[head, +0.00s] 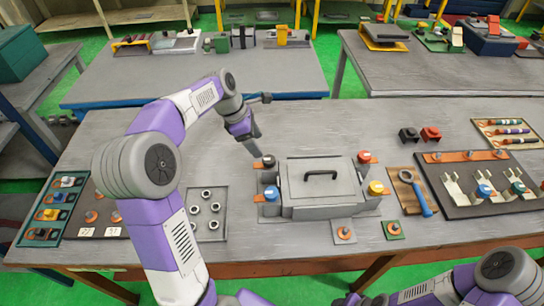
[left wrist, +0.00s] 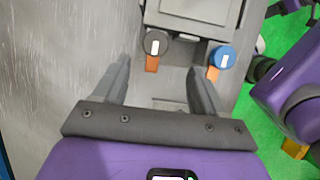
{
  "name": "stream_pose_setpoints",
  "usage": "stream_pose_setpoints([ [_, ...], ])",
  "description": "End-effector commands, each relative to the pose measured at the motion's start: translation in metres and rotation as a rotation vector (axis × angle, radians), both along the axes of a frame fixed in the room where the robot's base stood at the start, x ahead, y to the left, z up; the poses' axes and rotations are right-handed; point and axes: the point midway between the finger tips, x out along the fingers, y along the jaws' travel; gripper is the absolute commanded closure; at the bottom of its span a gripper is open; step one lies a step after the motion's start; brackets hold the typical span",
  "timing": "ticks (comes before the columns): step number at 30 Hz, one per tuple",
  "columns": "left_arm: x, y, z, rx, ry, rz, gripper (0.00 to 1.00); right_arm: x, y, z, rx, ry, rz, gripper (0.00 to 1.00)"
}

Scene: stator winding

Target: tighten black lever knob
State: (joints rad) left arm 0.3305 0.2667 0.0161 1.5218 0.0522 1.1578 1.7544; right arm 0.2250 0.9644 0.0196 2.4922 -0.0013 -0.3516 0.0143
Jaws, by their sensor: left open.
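The black lever knob (head: 268,161) sits at the back left corner of the grey box fixture (head: 322,181). In the left wrist view the black knob (left wrist: 155,43), with a white mark on top and an orange tab below it, lies just beyond my fingertips. My left gripper (head: 254,150) is over the table, right beside the black knob at its back left side. In the left wrist view my left gripper (left wrist: 160,68) is open, with nothing between its fingers. My right arm shows at the bottom right; its gripper is only partly visible at the lower edge.
A blue knob (head: 271,194) stands in front of the black one; red (head: 365,157) and yellow (head: 376,188) knobs stand on the fixture's right side. The table behind the fixture is clear.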

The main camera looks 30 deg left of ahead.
Motion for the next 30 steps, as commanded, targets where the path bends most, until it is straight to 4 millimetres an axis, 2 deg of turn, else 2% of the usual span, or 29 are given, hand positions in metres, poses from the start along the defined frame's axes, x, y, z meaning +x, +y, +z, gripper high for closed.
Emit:
stream_pose_setpoints([
  [1,0.000,0.000,-0.009,0.000,0.000,-0.001,0.29,0.000,0.000,-0.009,0.000,-0.001,0.000,0.57],
  [8,0.003,-0.006,-0.027,-0.002,0.003,-0.002,0.29,0.001,0.000,-0.016,0.000,-0.002,-0.001,0.57],
  [18,0.013,-0.022,-0.073,0.000,0.003,-0.002,0.29,0.001,0.000,-0.030,0.000,-0.002,-0.001,0.57],
  [23,0.015,-0.025,-0.080,0.000,0.001,0.000,0.29,0.001,0.000,-0.032,0.000,-0.002,-0.001,0.57],
  [30,0.015,-0.025,-0.081,0.000,0.001,0.000,0.29,0.001,0.000,-0.032,0.000,-0.002,-0.001,0.57],
])
